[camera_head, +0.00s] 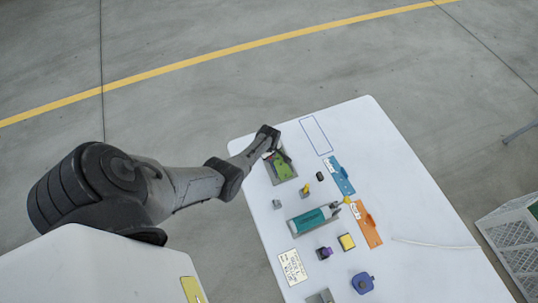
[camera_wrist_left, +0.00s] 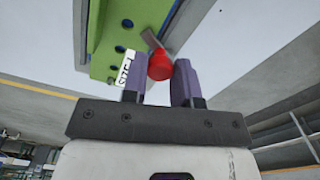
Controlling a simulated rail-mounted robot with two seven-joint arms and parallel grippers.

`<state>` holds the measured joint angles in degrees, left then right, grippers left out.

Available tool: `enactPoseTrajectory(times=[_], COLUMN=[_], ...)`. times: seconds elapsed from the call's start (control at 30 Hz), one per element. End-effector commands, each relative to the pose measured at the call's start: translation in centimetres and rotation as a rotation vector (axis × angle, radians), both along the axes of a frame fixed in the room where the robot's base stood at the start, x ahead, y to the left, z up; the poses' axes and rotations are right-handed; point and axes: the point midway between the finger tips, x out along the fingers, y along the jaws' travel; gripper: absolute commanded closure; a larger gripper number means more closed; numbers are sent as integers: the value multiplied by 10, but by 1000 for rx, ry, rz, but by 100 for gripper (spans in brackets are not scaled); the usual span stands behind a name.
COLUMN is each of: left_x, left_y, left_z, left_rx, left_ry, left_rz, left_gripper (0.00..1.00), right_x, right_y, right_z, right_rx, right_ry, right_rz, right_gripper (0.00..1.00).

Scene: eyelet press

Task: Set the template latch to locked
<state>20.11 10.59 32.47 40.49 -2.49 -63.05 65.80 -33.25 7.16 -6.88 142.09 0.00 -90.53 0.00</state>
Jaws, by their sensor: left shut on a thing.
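The template latch is a short grey lever with a red knob (camera_wrist_left: 158,66), seen in the left wrist view. Its lever lies slantwise over the edge of a green template plate (camera_wrist_left: 106,32), which has round holes. My left gripper (camera_wrist_left: 157,82) is shut on the red knob, with one purple finger on either side. In the head view the green plate (camera_head: 283,169) sits in a grey holder at the table's far left, and my left gripper (camera_head: 274,150) reaches its upper edge. There the gripper mostly hides the latch. A white label (camera_wrist_left: 124,70) beside the left finger is not readable. My right gripper is not in view.
The white table (camera_head: 400,205) also holds a teal block (camera_head: 313,220) in a grey fixture, a blue piece (camera_head: 341,177), an orange piece (camera_head: 368,226), a yellow block (camera_head: 346,242) and a blue round item (camera_head: 362,283). A white crate (camera_head: 515,245) stands to the right.

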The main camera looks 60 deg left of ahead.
Motion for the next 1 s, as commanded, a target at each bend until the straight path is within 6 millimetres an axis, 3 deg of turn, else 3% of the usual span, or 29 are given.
enactPoseTrajectory(times=[0.17,0.2,0.47,0.77,1.0], left_x=[0,0,0,0,0], left_y=[0,0,0,0,0], left_z=[-1,-1,0,3,36], left_rx=[1,1,1,1,2], left_ry=[-1,-1,0,-1,-3], left_rz=[1,0,0,-1,-1], left_gripper=[97,72,47,47,47], right_x=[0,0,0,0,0], right_y=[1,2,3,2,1], right_z=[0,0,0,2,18], right_rx=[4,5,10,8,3], right_ry=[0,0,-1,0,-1], right_rz=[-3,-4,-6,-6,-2], right_gripper=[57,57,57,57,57])
